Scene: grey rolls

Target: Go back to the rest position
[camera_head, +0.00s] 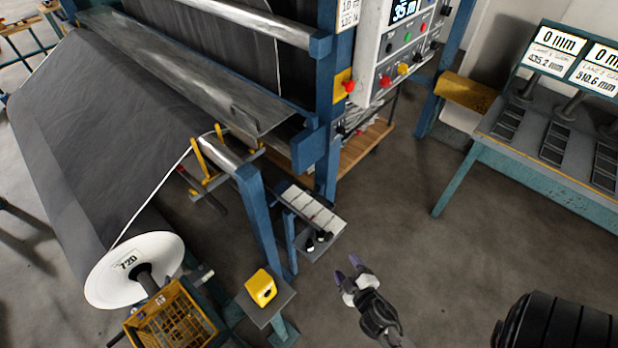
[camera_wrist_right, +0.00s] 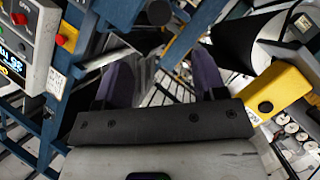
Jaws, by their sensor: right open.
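My right gripper (camera_head: 354,276) hangs over the bare floor in the head view, right of the yellow block on its small stand. Its purple fingertips are apart with nothing between them. In the right wrist view the two purple fingers of this gripper (camera_wrist_right: 162,82) stand wide apart, and the machine frame shows beyond them. My left gripper is not in the head view.
The machine carries a dark web and a roll with a white end disc (camera_head: 110,278). A yellow block (camera_head: 261,288), a yellow crate (camera_head: 150,325) and a small tray (camera_head: 318,212) stand near. A control panel (camera_head: 395,60) and a bench (camera_head: 480,150) stand behind.

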